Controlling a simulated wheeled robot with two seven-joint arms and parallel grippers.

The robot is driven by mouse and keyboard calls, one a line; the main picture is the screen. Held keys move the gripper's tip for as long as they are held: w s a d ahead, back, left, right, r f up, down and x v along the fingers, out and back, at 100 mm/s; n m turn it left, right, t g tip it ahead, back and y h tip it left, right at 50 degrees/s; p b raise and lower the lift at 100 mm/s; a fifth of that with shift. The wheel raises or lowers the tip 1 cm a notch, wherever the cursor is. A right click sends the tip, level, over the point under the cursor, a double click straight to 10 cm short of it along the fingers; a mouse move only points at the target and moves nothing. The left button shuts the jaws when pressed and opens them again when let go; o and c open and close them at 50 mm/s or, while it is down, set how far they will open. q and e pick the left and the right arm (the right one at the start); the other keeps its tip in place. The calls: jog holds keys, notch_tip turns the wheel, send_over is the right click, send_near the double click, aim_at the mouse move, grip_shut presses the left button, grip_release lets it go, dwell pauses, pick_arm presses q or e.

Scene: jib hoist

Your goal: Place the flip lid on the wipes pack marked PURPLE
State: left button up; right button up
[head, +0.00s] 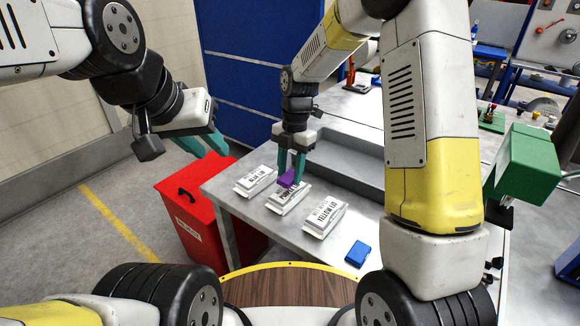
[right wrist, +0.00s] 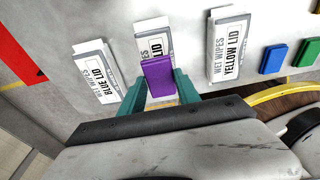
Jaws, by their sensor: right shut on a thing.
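My right gripper (head: 291,168) is shut on the purple flip lid (head: 287,179), which also shows between the fingers in the right wrist view (right wrist: 157,77). The lid is over the middle wipes pack (head: 288,199), marked PURPLE, and covers part of its label. I cannot tell whether lid and pack touch. This pack also shows in the right wrist view (right wrist: 153,42). The BLUE LID pack (head: 255,181) lies to its left and the YELLOW LID pack (head: 324,217) to its right. My left gripper (head: 204,144) is open and empty, left of the table, near the red bin.
A blue lid (head: 358,254) lies on the metal table (head: 235,200) right of the packs. A green lid (right wrist: 307,52) lies beside it in the right wrist view. A red bin (head: 190,207) stands at the table's left. A grey raised tray (head: 345,160) is behind the packs.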

aim_at(291, 175)
jog(key=shift+f, duration=1.7)
jog(key=shift+f, duration=0.1)
jog(key=o, duration=1.3)
